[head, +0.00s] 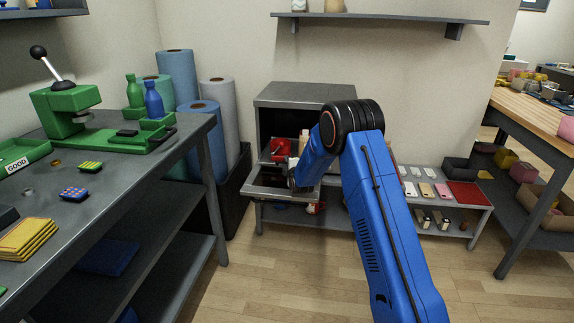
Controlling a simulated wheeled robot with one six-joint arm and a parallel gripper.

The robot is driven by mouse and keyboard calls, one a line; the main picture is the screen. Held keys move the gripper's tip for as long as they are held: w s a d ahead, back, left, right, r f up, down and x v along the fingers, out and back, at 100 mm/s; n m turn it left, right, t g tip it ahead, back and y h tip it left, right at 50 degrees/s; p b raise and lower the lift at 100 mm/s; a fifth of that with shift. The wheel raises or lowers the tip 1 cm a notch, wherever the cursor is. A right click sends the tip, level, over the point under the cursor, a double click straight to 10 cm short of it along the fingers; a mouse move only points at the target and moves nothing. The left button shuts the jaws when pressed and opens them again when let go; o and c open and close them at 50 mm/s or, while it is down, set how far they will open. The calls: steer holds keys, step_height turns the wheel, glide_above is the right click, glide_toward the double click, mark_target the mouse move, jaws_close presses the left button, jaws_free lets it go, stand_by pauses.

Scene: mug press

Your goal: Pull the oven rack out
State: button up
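The oven is a grey box (304,94) on a low grey stand against the back wall, with its dark front open. A grey-framed flat piece (262,191) sticks out low in front of it; I cannot tell whether this is the lowered door or the rack. A red item (281,148) and a small white item show in the opening. My blue arm reaches in from the lower right, and my gripper (293,180) is at the flat piece. The arm covers the fingers and the oven's right part, so grip and contact cannot be told.
A workbench (190,140) with a green lever press (68,105) stands at left, with large rolls behind it. A low shelf (440,205) with pale pieces and a red mat is right of my arm. A wooden-topped table (535,110) stands far right. The floor in front is clear.

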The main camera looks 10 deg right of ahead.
steer(key=v, duration=1.7)
steer(key=shift+s, duration=0.25)
steer(key=shift+w, duration=0.1)
